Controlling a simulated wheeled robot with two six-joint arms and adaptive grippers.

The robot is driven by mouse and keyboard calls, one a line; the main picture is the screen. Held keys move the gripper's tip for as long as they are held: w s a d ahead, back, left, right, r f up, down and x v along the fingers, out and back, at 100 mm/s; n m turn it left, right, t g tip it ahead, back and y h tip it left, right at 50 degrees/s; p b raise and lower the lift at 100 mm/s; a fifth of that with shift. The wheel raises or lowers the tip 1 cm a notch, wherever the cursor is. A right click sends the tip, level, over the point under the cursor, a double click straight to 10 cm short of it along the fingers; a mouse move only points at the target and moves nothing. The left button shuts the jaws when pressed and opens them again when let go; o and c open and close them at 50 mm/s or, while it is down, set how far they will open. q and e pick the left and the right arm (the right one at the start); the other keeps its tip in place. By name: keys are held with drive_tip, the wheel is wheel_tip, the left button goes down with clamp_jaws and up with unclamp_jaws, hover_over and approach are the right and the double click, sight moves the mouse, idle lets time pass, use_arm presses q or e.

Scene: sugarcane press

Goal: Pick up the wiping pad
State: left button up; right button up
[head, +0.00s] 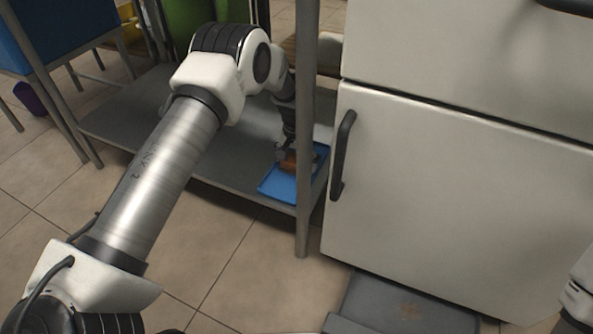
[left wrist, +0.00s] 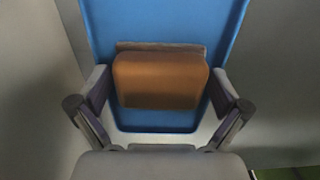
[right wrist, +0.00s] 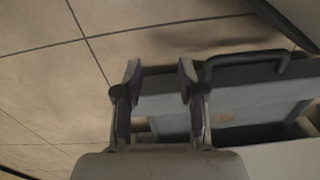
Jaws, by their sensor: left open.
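The wiping pad (left wrist: 160,80) is an orange-brown block with a paler strip along its far edge. It lies on a blue tray (left wrist: 165,22), and in the head view the pad (head: 289,162) shows partly behind my gripper. The tray (head: 279,187) rests on the lower shelf. My left gripper (left wrist: 162,92) is open, with one finger on each side of the pad and a small gap visible on both sides in the left wrist view. My right gripper (right wrist: 157,75) is open and empty above the floor; its fingers are outside the head view.
The grey lower shelf (head: 225,160) has an upright metal post (head: 305,130) at its front corner, close to my left arm. A white fridge (head: 440,180) with dark handles stands to the right. A grey platform (head: 400,305) lies on the tiled floor before it.

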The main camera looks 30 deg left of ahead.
use_arm(q)
drive_tip(key=shift+r, duration=0.2)
drive_tip(key=shift+c, duration=0.7)
drive_tip(key=c, duration=1)
drive_tip(key=shift+o, duration=0.2)
drive_tip(key=shift+r, duration=0.1)
drive_tip(key=shift+r+p, duration=0.2)
drive_tip(key=shift+p, duration=0.3)
drive_tip(key=r+p, duration=0.2)
drive_tip(key=r, duration=0.1)
drive_tip(key=r+p, duration=0.3)
drive_tip(key=shift+a+r+p, duration=0.2)
drive_tip(key=shift+r+p, duration=0.1)
drive_tip(key=shift+r, duration=0.1)
drive_tip(key=s+a+p, duration=0.1)
drive_tip(key=a+p, duration=0.4)
drive_tip(key=a, duration=1.4)
drive_tip(key=shift+a+f, duration=0.2)
drive_tip(key=shift+a, duration=0.1)
